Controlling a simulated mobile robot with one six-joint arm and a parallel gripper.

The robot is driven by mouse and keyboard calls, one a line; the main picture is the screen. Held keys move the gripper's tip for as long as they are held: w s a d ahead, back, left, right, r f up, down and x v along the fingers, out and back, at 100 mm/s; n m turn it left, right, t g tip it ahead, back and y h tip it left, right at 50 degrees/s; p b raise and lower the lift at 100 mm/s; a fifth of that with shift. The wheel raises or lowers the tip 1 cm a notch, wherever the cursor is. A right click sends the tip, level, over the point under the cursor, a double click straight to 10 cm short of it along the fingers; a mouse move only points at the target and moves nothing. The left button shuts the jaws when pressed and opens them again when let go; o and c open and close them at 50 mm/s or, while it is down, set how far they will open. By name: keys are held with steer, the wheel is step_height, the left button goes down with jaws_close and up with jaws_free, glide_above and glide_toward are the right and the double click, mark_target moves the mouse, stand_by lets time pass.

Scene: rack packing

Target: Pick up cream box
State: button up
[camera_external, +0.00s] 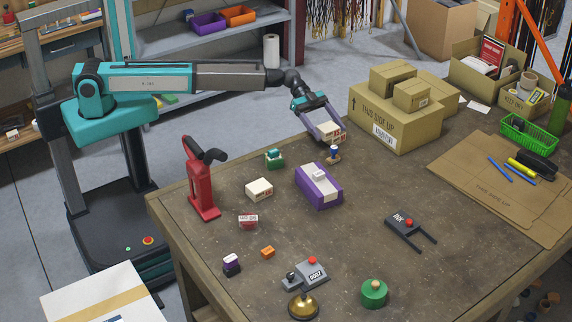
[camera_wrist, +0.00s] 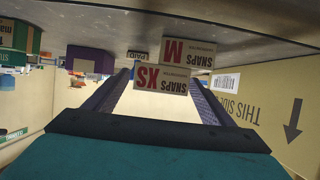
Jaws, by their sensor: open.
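A cream box (camera_external: 331,135) with red print is at the fingertips of my gripper (camera_external: 322,127), near the far edge of the table. In the wrist view, which is upside down, a cream box marked XS (camera_wrist: 162,78) lies between the fingertips. One marked M (camera_wrist: 188,52) is just beyond it and overlaps it. My gripper (camera_wrist: 162,77) is open around the XS box; I cannot tell whether a finger touches it. Another cream box (camera_external: 259,189) sits on the table (camera_external: 365,265), left of the purple block.
A purple block (camera_external: 319,187) and a small blue-topped stamp (camera_external: 334,154) stand near the gripper. A large cardboard box (camera_external: 395,121) rises on its right. A green item (camera_external: 274,159) and a red tool (camera_external: 202,180) are to the left. The table's middle front is partly clear.

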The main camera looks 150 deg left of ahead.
mark_target(327, 126)
steer(key=c, duration=1.3)
steer(key=shift+r, duration=0.2)
steer(key=shift+r+b, duration=0.4)
steer(key=shift+r, duration=1.2)
steer(key=s+d+b, duration=0.1)
steer(key=s+d, duration=0.2)
steer(key=d, duration=0.1)
steer(key=s+d+r+b, duration=0.1)
steer(key=s+d, duration=0.3)
steer(key=s+d+b, duration=0.1)
steer(key=s+d, duration=0.2)
steer(key=d, duration=0.1)
steer(key=shift+s+r, duration=0.25)
steer(key=shift+s, duration=0.1)
